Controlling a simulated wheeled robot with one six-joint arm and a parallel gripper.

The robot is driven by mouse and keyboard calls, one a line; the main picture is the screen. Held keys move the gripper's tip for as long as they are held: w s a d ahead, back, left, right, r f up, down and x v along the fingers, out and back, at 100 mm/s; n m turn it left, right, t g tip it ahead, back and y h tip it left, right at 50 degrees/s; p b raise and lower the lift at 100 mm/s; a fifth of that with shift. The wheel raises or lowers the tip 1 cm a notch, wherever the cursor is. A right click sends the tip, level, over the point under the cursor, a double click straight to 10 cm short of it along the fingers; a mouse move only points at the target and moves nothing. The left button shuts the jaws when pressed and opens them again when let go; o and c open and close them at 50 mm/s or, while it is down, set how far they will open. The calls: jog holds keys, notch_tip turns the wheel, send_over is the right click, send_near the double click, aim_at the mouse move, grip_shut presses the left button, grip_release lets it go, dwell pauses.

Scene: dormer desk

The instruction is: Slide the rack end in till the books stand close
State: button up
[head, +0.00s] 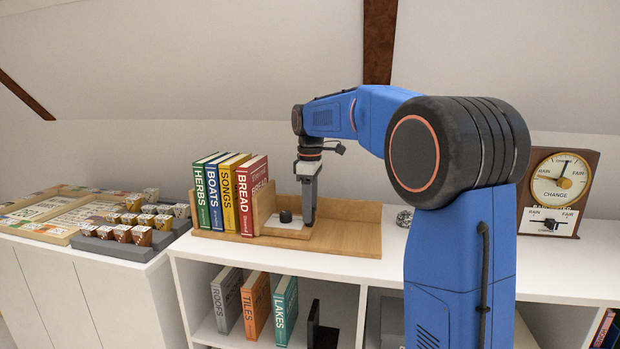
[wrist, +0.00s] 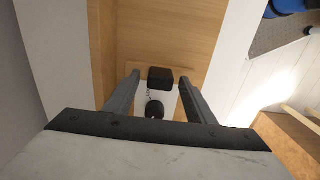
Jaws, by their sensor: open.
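Several books stand side by side in a wooden rack (head: 345,238) on the white shelf top: green HERBS (head: 208,192), blue BOATS (head: 216,196), yellow SONGS (head: 229,194) and red BREAD (head: 247,192). The wooden rack end (head: 264,203) stands just right of BREAD; I cannot tell whether they touch. Its low pale foot carries a black knob (head: 285,216), which also shows in the wrist view (wrist: 155,108). My gripper (head: 309,221) points down at the right of the knob. In the wrist view its fingers (wrist: 160,80) are apart, with a black block between their tips.
The rack is bare to the right of my gripper. A dial instrument (head: 556,190) stands at the right. A grey tray of small blocks (head: 115,243) lies at the left. More books (head: 256,302) and a black bookend (head: 321,330) stand on the lower shelf.

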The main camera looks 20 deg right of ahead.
notch_tip(320, 180, up, 16)
dwell(0.5)
jog(key=shift+a, duration=0.15)
